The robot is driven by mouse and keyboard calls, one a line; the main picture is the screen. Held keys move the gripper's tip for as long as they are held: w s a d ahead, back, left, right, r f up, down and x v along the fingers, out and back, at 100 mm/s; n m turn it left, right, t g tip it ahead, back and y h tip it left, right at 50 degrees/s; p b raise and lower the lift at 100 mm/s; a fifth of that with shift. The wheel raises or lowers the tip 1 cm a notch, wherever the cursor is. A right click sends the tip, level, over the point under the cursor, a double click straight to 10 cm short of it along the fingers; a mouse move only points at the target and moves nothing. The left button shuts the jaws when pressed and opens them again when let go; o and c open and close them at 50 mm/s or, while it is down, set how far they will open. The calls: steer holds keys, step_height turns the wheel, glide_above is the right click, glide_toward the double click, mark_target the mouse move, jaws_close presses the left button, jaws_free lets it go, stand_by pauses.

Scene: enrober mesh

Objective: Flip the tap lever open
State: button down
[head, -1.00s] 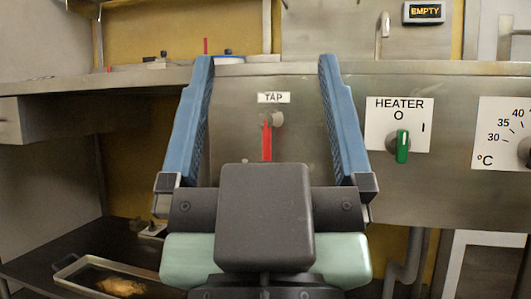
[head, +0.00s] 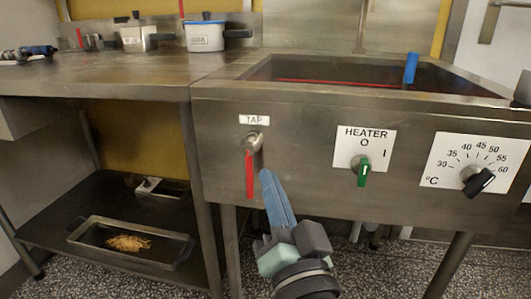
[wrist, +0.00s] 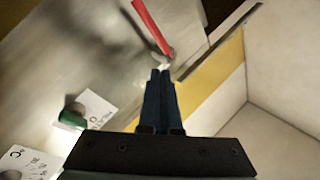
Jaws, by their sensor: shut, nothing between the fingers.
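The tap's red lever (head: 250,174) hangs straight down from its metal pivot (head: 252,141), under the TAP label (head: 254,120) on the steel tank's front. It also shows in the wrist view as a red bar (wrist: 152,25) beyond my fingertips. My gripper (head: 265,174) is shut and empty, its blue fingers pressed together. In the head view its tips are just right of the lever's lower half. In the wrist view the fingertips (wrist: 161,73) are close to the metal end of the lever. I cannot tell whether they touch.
The green heater knob (head: 363,172) and the black temperature dial (head: 478,181) are on the same panel, to the right. The tank (head: 300,95) holds dark liquid. A shelf at lower left carries a tray (head: 80,236). The panel left of the lever is clear.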

mark_target(252, 166)
steer(key=s+d+f+m+g+p, duration=0.2)
steer(key=s+d+f+m+p, duration=0.2)
steer(key=m+p, duration=0.6)
steer(key=shift+s+d+f+m+g+p, duration=0.3)
steer(key=shift+s+d+p, duration=0.4)
steer(key=shift+p, duration=2.45)
steer(key=shift+a, duration=0.1)
steer(key=w, duration=0.3)
steer(key=w+a, duration=0.1)
steer(key=w, duration=0.6)
steer(key=shift+a+r+b, duration=0.1)
steer(key=shift+a+b, duration=0.25)
steer(key=shift+a, duration=0.05)
steer(key=shift+a+p, duration=0.3)
steer(key=shift+a, duration=1.7)
